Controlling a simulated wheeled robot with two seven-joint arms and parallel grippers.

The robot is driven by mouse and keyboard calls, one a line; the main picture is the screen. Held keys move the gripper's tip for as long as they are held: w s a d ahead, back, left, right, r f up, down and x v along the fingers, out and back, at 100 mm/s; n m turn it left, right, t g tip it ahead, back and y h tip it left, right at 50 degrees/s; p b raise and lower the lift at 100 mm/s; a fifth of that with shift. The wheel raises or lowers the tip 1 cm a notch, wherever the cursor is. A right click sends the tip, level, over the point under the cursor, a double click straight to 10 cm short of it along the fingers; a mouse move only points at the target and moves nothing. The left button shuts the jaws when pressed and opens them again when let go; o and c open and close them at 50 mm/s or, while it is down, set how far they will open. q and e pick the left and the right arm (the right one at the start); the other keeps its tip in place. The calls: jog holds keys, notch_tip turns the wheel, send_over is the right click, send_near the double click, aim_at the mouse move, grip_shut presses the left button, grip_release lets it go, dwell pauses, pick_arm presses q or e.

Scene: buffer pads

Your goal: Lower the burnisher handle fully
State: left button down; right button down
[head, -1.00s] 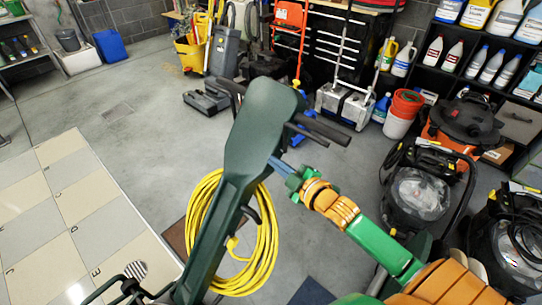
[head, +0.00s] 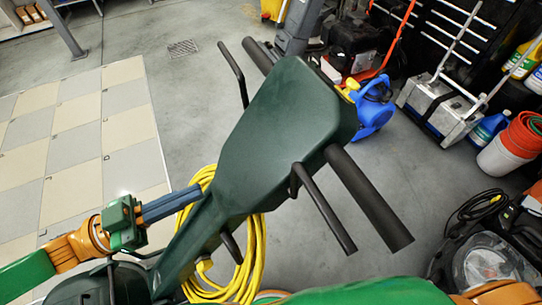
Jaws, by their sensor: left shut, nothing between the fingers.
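The burnisher handle is a dark green column with a broad head (head: 285,125), rising tilted from the lower left to the upper middle of the head view. Black grips (head: 370,200) stick out on both sides of the head, with thinner levers beside them. A coiled yellow cord (head: 250,265) hangs on the column. My left gripper (head: 197,193) is shut and empty, its blue fingers pointing right toward the cord and column. I cannot tell whether they touch. My right gripper is out of view; only parts of my right arm show at the bottom.
A tiled floor panel (head: 70,150) lies at left. Bare concrete floor (head: 165,22) is free behind the handle.

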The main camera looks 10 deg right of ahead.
aim_at(269, 172)
pick_arm(q)
jog(key=x, duration=0.3)
jog(key=p+x, duration=0.1)
jog(key=x, duration=0.3)
jog(key=f+p+x, duration=0.1)
jog(key=x, duration=0.2)
jog(key=shift+d+f, duration=0.1)
jog(key=shift+d, duration=0.2)
jog(key=shift+w+d+f, duration=0.15)
jog(key=shift+d+f, duration=0.4)
jog(key=shift+w+d+f, duration=0.1)
jog(key=shift+d+f, duration=0.1)
jog(key=shift+d, duration=0.15)
jog(key=shift+d+f, duration=0.2)
jog(key=shift+f, duration=0.05)
